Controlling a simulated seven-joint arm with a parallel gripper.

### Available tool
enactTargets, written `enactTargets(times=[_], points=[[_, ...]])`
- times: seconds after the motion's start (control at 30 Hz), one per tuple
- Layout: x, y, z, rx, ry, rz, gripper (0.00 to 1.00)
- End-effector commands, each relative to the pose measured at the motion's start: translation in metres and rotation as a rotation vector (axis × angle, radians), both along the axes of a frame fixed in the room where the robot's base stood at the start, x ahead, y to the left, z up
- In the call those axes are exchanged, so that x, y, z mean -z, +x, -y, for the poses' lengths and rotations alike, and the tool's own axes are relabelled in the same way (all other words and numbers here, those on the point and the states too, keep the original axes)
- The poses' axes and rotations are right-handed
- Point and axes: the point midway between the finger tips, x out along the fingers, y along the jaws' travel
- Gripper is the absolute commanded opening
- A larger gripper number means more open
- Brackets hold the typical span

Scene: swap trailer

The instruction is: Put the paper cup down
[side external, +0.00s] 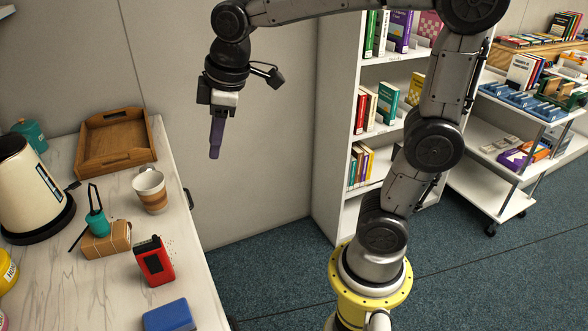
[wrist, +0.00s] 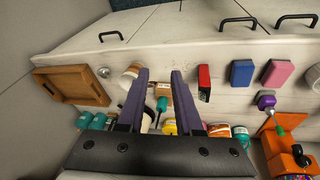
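The paper cup (side external: 150,190), white with a brown band, stands upright on the white counter, near its right edge in the side view. In the wrist view the cup (wrist: 129,74) shows partly, with the left finger covering some of it. My gripper (side external: 214,154) hangs with its purple fingers pointing down, above and to the right of the cup and apart from it. In the wrist view the fingers of my gripper (wrist: 159,73) stand apart with nothing held between them.
On the counter (side external: 200,264) are a wooden tray (side external: 84,155), a kettle (side external: 27,188), a small brown box (side external: 106,242), a red box (side external: 153,262) and a blue block (side external: 170,316). A bookshelf (side external: 338,150) stands behind my arm. The air around my gripper is clear.

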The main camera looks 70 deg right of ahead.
Motion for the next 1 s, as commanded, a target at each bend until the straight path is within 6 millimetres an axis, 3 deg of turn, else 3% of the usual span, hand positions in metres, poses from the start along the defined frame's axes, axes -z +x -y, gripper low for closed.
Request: enactTargets(times=[0.03,0.2,0.4,0.57,1.0], points=[[-0.002,-0.025,0.002,0.061,0.025,0.029,0.34],[0.009,-0.093,0.003,0.273,0.123,0.109,0.34],[0.031,-0.141,0.003,0.441,0.210,0.166,0.34],[0.039,-0.153,0.003,0.489,0.237,0.180,0.34],[0.039,-0.153,0.003,0.491,0.238,0.179,0.34]])
